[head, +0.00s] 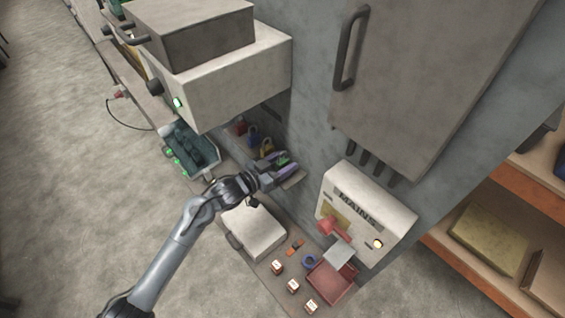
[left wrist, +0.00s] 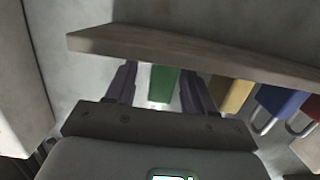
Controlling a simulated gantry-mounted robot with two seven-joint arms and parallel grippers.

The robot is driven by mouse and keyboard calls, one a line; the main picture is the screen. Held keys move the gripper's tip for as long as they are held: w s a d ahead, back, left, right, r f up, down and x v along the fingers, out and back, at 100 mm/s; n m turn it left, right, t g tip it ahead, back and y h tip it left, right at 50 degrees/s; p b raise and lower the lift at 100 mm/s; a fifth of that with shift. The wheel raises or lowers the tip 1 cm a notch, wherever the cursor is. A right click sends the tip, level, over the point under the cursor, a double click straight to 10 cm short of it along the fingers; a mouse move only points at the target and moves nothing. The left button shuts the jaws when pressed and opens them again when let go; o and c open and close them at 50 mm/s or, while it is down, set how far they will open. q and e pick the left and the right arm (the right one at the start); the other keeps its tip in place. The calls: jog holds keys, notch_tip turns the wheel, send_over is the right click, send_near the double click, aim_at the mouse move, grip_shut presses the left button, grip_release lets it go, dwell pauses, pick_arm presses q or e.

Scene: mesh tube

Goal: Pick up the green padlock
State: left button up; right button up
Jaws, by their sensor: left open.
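My left gripper (left wrist: 160,80) is open, with one finger on each side of the padlock and a visible gap to each finger. In the head view my left gripper (head: 282,171) reaches to the near end of the padlock row and mostly hides the green padlock. My right gripper is out of view.
In the head view a pale box (head: 255,232) with a handle sits on the bench below my left arm. A white MAINS unit (head: 390,222) and a red tray (head: 325,287) are to the right. A large pale unit (head: 225,85) overhangs the padlocks.

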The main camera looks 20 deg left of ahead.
pick_arm(q)
grip_shut()
jog(key=shift+r, duration=0.15)
